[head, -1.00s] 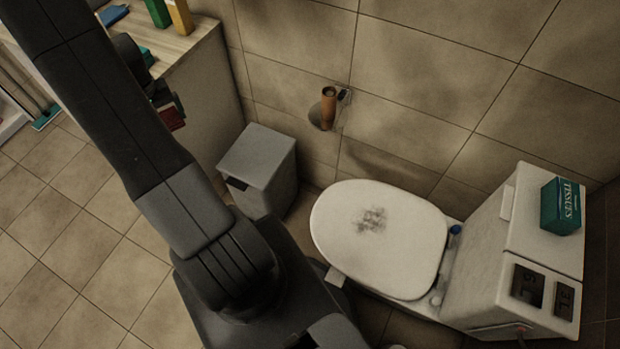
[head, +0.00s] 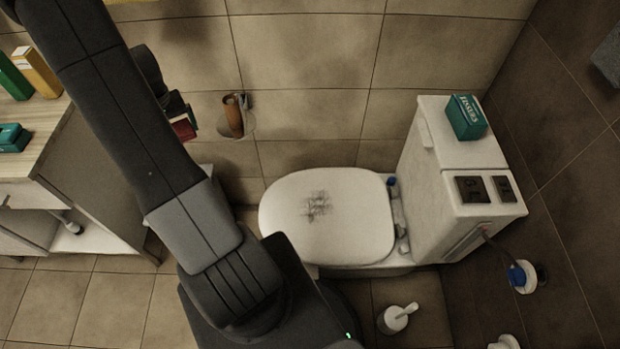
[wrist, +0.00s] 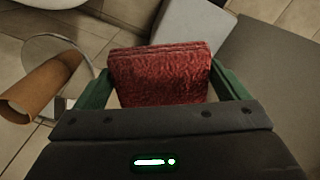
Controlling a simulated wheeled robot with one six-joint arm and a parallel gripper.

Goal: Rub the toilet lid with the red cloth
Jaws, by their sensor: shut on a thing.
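The toilet lid (head: 360,215) is closed and white, with a dark scribbled smudge (head: 316,206) left of its middle in the head view. My gripper (wrist: 160,88) is shut on the red cloth (wrist: 160,75), a folded, textured pad held between the green fingers in the wrist view. In the head view the cloth (head: 183,128) shows as a small red patch beyond my arm, in the air left of the lid and apart from it. My fingertips are mostly hidden there. A white edge at the wrist view's top left may be the toilet.
A toilet-roll holder with a brown tube (head: 233,115) is on the wall near my gripper. A teal tissue box (head: 466,117) stands on the cistern (head: 450,150). A white brush holder (head: 397,318) stands on the floor.

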